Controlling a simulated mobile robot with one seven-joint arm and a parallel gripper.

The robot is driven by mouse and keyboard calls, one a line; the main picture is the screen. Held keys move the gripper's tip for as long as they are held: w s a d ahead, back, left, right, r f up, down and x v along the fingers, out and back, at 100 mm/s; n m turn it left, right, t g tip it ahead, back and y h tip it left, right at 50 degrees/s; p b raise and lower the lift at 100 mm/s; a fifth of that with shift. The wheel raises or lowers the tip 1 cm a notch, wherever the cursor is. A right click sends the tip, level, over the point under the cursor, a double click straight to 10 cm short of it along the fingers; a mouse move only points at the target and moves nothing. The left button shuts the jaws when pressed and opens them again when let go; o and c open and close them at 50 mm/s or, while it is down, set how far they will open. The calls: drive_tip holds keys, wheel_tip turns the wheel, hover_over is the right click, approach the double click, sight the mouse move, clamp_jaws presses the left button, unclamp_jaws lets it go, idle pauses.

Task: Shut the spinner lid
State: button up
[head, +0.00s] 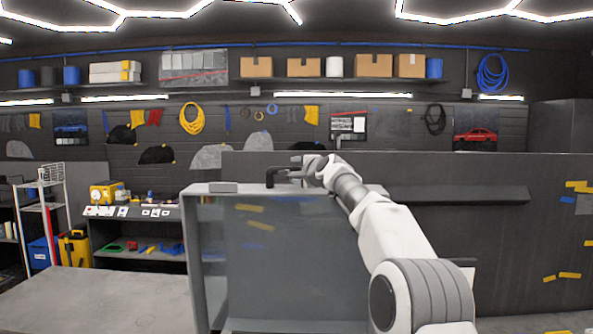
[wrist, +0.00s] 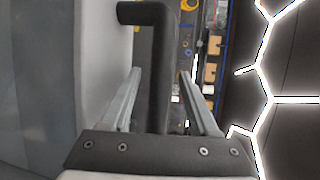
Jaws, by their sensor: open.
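A pale grey box-like unit (head: 199,250) with a dark, glassy front panel (head: 285,262) stands upright in front of me. I take it for the spinner; which part is the lid, and how far open it is, I cannot tell. A black bent handle (head: 270,176) stands at its top edge. My gripper (head: 290,172) is at that top edge, just right of the handle. In the wrist view the black handle (wrist: 157,70) runs between the two grey fingers of my gripper (wrist: 160,72). The fingers are spread, with a visible gap on the right side of the handle.
A low grey counter (head: 100,295) is at the front left. A bench (head: 150,212) with a yellow machine (head: 104,193) and a white rack (head: 45,205) stand behind it. A dark panel with a ledge (head: 460,194) lies behind my arm on the right.

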clamp_jaws()
idle(1.3)
